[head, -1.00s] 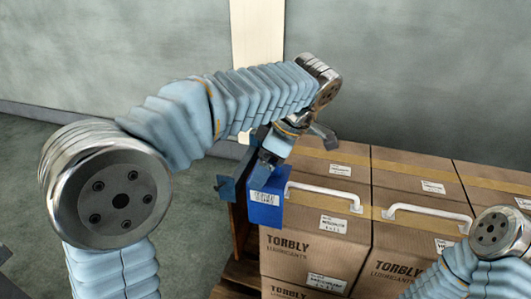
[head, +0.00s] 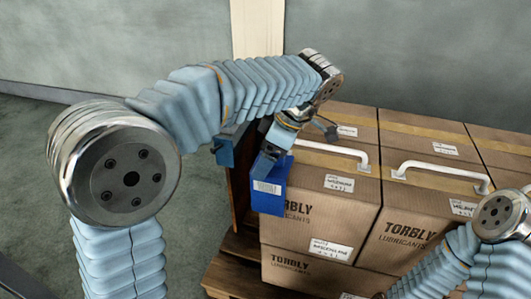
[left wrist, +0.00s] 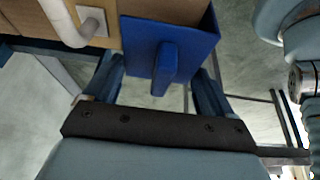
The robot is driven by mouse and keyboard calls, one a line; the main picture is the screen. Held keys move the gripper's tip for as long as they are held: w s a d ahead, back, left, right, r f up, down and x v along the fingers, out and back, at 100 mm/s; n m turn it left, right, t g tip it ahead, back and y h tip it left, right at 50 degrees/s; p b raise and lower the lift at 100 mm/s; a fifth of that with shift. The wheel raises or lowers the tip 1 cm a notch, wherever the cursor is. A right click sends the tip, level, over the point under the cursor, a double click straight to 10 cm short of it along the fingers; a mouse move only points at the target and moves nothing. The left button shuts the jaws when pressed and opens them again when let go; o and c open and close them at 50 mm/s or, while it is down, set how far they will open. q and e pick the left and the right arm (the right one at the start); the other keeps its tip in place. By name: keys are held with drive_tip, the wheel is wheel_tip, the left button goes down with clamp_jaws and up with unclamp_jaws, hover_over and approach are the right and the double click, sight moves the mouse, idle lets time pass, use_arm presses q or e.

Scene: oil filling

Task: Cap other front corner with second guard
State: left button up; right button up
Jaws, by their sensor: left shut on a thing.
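A blue corner guard (head: 268,205) with a white label is at the left front upper corner of the near-left carton (head: 310,230). It looks slightly tilted and hides part of the carton's printed name. I cannot tell whether it touches the carton. My left gripper (head: 270,163) is shut on this guard from above. In the left wrist view the guard (left wrist: 137,35) shows its raised fin between the fingers of my left gripper (left wrist: 160,85), beside the carton's edge. My right gripper is out of view; only part of my right arm shows. No other guard is visible.
Several brown cartons stand stacked on a wooden pallet (head: 238,248). White handles (head: 435,170) rise from the carton tops near the guard. A dark brown upright panel (head: 240,185) stands behind the guard at the left. The floor (head: 200,235) left of the pallet is clear.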

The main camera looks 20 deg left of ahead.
use_arm(q)
drive_tip(key=shift+w+d+f, duration=0.2)
drive_tip(key=shift+f, duration=0.05)
drive_tip(key=o, duration=1.2)
drive_tip(key=p+v, duration=0.3)
drive_tip(key=v, duration=1)
drive_tip(key=shift+d+r, duration=0.2)
drive_tip(key=shift+r, duration=0.1)
